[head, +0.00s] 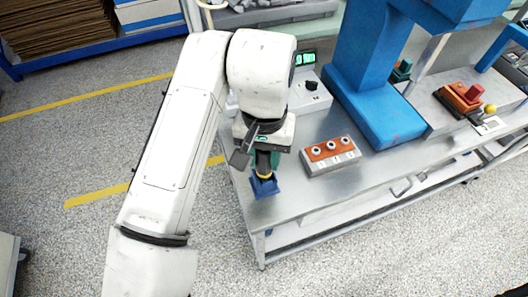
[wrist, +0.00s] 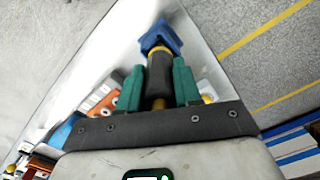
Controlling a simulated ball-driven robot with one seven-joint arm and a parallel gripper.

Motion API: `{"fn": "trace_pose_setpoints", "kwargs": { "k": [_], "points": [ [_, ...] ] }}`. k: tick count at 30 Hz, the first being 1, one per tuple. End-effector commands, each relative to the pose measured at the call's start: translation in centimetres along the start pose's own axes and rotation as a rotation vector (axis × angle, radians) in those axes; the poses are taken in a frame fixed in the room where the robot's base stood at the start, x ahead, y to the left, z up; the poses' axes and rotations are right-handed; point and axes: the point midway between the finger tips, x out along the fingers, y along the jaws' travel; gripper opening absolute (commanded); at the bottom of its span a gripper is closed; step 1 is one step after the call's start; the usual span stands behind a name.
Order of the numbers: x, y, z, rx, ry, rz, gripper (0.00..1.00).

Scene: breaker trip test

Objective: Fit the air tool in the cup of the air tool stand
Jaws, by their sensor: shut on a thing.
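The air tool has a dark body with a yellow ring near its lower end; it shows in the wrist view (wrist: 159,76) and, partly hidden, in the head view (head: 263,163). My gripper (head: 264,158) is shut on it, with its green fingers on both sides of the dark body in the wrist view (wrist: 158,88). The blue air tool stand (head: 264,187) is at the near left corner of the bench, directly below the tool; it also shows beyond the tool's tip in the wrist view (wrist: 160,37). The tool's lower end meets or overlaps the cup in both views; I cannot tell how deep it sits.
A grey box with an orange top and several round knobs (head: 331,155) stands right of the stand on the metal bench (head: 290,208). Behind are a meter with a green display (head: 309,95) and a large blue press (head: 380,110).

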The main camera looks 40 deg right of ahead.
Motion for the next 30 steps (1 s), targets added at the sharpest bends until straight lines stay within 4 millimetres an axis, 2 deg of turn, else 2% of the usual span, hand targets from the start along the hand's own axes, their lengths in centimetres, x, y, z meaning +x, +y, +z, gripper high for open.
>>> {"fn": "trace_pose_setpoints", "kwargs": {
  "k": [1,2,10,20,23,30],
  "points": [
    [0.2,0.0,0.0,0.0,0.0,0.0,0.03],
    [0.1,0.0,0.0,0.0,0.0,0.0,0.36],
    [0.0,0.0,0.0,0.0,0.0,0.0,0.62],
    [-0.3,0.0,0.0,0.001,0.0,0.0,0.63],
    [-1.4,0.0,-0.1,0.002,0.002,-0.002,0.63],
    [-6.0,-0.1,0.0,0.002,0.0,-0.004,0.63]
  ]
}}
